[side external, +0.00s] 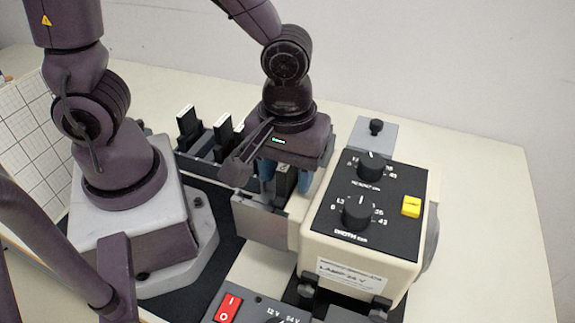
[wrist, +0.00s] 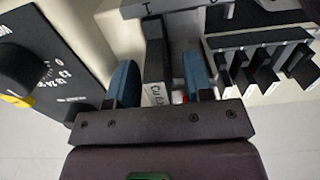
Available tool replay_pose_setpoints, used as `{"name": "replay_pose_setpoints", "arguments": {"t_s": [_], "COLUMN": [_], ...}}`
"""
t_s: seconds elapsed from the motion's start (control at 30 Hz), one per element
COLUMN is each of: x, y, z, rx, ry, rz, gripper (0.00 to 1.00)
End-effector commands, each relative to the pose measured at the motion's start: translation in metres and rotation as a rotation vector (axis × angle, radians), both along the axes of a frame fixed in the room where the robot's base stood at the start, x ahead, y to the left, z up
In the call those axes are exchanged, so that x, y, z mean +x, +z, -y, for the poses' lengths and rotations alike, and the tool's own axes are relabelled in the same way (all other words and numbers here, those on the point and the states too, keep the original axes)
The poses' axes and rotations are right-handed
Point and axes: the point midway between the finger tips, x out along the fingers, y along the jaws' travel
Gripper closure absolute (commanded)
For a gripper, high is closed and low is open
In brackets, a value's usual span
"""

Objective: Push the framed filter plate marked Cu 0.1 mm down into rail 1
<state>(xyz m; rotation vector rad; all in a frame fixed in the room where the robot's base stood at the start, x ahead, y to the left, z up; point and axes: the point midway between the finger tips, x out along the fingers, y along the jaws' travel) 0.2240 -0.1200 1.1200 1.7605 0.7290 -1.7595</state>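The framed filter plate (wrist: 156,62) is dark, with a white label partly readable as "Cu 0.1" (wrist: 158,95). In the wrist view it stands between the two blue fingertips of my gripper (wrist: 160,82), with a visible gap on each side. My gripper is open around it. In the side view my gripper (side external: 286,178) is low over the grey metal holder (side external: 262,222) at the front of the beige lamp housing, and the plate (side external: 285,182) shows between the fingers. The plate's lower edge and rail 1 are hidden, so I cannot tell how deep it sits.
The beige housing (side external: 320,235) with black knobs and a yellow button (side external: 411,206) stands close on the right. A rack (side external: 200,163) with several dark plates stands behind left. A power box with a red switch (side external: 229,308) is in front. The table at far right is clear.

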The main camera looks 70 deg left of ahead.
Motion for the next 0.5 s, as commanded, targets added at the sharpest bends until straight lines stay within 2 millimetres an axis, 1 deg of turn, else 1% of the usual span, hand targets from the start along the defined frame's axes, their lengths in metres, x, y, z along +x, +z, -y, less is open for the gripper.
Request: {"name": "replay_pose_setpoints", "arguments": {"t_s": [0.3,0.37,0.47,0.5], "x": [0.0,0.001,0.001,0.001], "y": [0.003,0.008,0.024,0.032], "z": [0.0,0.0,0.0,0.001], "rx": [-0.001,0.0,-0.002,-0.004], "ry": [0.0,0.0,0.0,0.0], "rz": [0.002,0.003,0.008,0.008], "gripper": [0.54,0.54,0.54,0.54]}}
